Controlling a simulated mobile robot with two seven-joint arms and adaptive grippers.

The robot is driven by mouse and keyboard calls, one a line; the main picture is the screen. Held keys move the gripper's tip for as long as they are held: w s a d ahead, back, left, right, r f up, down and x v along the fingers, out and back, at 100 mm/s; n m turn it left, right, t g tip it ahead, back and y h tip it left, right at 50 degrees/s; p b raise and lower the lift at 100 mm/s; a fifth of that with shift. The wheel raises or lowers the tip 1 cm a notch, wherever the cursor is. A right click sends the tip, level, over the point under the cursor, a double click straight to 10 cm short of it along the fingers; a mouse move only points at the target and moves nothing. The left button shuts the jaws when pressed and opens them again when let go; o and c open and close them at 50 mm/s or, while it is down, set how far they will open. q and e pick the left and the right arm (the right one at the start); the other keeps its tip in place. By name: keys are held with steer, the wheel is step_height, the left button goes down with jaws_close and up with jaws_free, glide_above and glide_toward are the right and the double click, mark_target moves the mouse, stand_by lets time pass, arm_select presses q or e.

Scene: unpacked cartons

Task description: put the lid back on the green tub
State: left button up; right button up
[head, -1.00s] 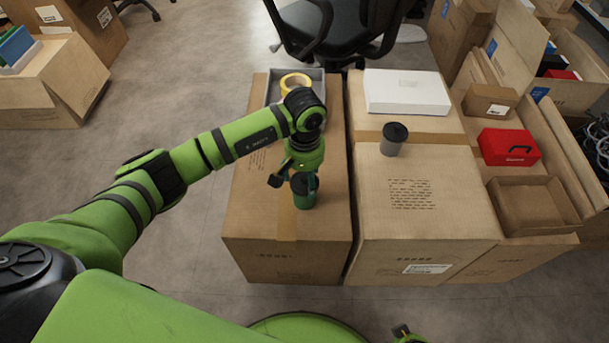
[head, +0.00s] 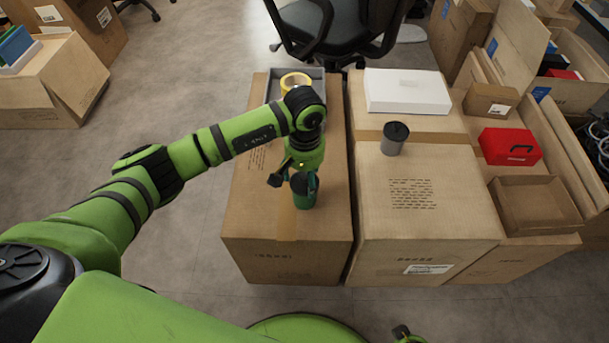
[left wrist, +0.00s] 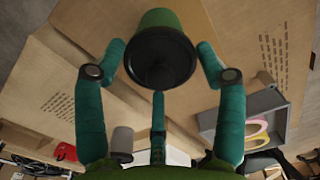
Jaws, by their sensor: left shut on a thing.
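The green tub (head: 304,201) stands upright on the left carton, near its front half. Its dark round lid (head: 299,185) is at the tub's mouth, under my left gripper (head: 303,177). In the left wrist view, the lid (left wrist: 160,62) faces the camera and covers the end of the tub (left wrist: 160,19). My left gripper's fingers (left wrist: 160,60) are around the lid, shut on it. Whether the lid is fully seated or slightly raised or tilted, I cannot tell.
A grey lidded canister (head: 394,139) stands on the middle carton (head: 425,215), with a white box (head: 407,92) behind it. A grey tray (head: 317,88) with yellow tape (head: 295,81) lies behind my left gripper. A red case (head: 510,147) and an open carton (head: 535,205) are at the right.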

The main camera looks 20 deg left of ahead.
stand_by(0.3)
arm_select(q)
steer(key=o, duration=0.8)
steer(key=shift+o, duration=0.3)
steer(key=shift+r+p, duration=2)
steer(key=shift+r, duration=1.55)
jaws_close()
